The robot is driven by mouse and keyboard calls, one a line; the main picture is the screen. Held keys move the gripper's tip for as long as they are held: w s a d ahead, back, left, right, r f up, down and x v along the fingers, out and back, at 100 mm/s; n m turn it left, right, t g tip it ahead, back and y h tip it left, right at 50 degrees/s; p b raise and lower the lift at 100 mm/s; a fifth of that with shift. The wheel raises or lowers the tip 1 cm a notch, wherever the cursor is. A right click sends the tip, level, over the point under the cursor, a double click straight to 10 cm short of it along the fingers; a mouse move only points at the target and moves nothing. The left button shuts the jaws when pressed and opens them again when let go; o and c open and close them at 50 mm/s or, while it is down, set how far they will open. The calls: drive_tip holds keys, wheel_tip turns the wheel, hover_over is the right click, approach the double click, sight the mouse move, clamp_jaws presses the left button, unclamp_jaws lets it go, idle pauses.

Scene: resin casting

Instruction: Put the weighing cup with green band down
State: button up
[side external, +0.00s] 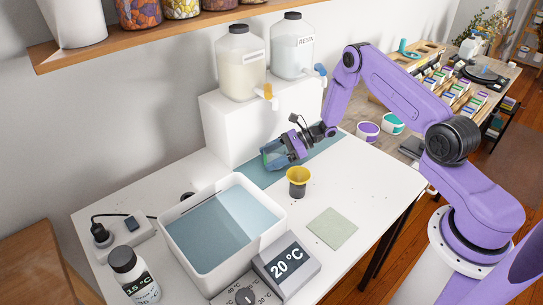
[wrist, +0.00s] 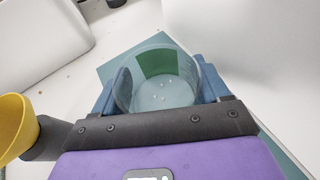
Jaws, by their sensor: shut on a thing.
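The weighing cup with green band (wrist: 160,92) is clear, with a green patch on its wall. My gripper (wrist: 160,88) is shut around it, one blue-padded finger on each side, and the cup looks empty but for a few small drops or bubbles. In the side view my gripper (side external: 276,154) holds the cup (side external: 272,161) over or on the teal mat (side external: 262,178), in front of the white block. I cannot tell whether its base touches the mat. My fingers partly hide the cup there.
A yellow-rimmed dark cup (side external: 298,184) stands close by, nearer the camera. A white tub (side external: 277,212) of bluish liquid is at the front left. The white block (side external: 219,132) carries two resin jugs. A pale green square (side external: 333,228) lies on the right, with bare table around it.

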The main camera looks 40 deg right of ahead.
drive_tip(key=o, duration=1.2)
drive_tip(key=shift+r, duration=0.1)
drive_tip(key=v, duration=1.2)
drive_tip(key=shift+r, duration=0.1)
drive_tip(key=s+a+r+n+g+h, duration=0.2)
drive_tip(key=s+a+r+n+g, duration=0.4)
drive_tip(key=s+a+n, duration=0.2)
drive_tip(key=s+a+r+n+g+h, duration=0.3)
drive_tip(key=s+a+r+n+g, duration=0.2)
drive_tip(key=s+a+n, duration=0.35)
drive_tip(key=shift+s+d+r+n+t+h, duration=0.55)
drive_tip(key=shift+s+r+n+t+h, duration=0.5)
drive_tip(key=shift+s+n, duration=2.1)
drive_tip(key=shift+s+d+r+n+t+h, duration=0.6)
drive_tip(key=shift+s+r+n+h, duration=0.7)
drive_tip(key=shift+s+n, duration=1.8)
drive_tip(key=shift+s+d+r+n+t+h, duration=0.5)
drive_tip(key=shift+s+r+n+t+h, duration=0.65)
drive_tip(key=shift+s+n, duration=2)
